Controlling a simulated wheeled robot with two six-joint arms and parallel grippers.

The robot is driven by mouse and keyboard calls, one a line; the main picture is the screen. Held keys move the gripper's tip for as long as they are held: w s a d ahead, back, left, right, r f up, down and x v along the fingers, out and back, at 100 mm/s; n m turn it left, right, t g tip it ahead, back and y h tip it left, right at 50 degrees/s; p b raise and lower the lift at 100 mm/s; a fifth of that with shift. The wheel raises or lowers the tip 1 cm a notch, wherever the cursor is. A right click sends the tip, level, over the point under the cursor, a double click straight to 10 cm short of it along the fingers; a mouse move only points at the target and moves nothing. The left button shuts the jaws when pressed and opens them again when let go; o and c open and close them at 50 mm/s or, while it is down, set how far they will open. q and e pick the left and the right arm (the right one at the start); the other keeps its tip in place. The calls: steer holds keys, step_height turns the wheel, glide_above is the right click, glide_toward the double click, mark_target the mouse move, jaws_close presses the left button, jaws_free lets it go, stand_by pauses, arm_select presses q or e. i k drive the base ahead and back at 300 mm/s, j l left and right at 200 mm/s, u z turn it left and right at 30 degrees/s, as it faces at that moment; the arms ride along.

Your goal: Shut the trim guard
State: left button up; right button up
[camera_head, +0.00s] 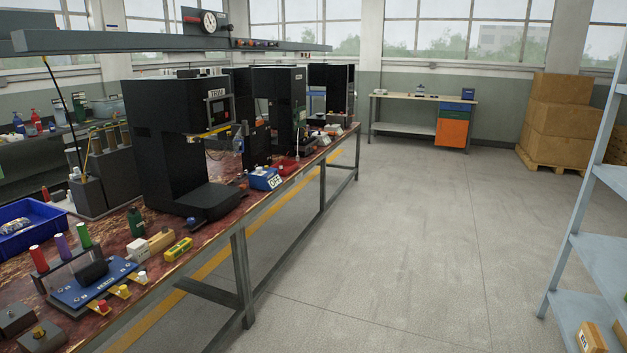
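A tall black machine (158,155) with a small label that seems to read TRIM stands on the left bench, facing right. A thin yellow-edged strip (208,133) sits under its overhanging head, well above the black base (205,202). This strip may be the lower edge of the trim guard, but it is too small to be sure. The space between head and base looks open. Neither of my grippers is in view.
The worn red-brown bench (225,218) runs away along the left. A blue box marked OFF (265,178) sits by its edge. A blue fixture (95,283) with coloured knobs is nearer. Open floor (400,240) lies between the bench and a pale blue shelf rack (597,252).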

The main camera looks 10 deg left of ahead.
mark_target(238, 140)
steer(key=i+l+u, duration=0.75)
steer(key=l+u, duration=0.25)
steer(key=i+l+u, duration=0.15)
steer(key=i, duration=0.3)
steer(key=i+l+u, duration=0.15)
steer(key=i+l, duration=0.15)
steer(key=i, duration=0.15)
steer(key=i+l+u, duration=0.2)
steer(key=i+l, duration=0.1)
steer(key=i, duration=0.1)
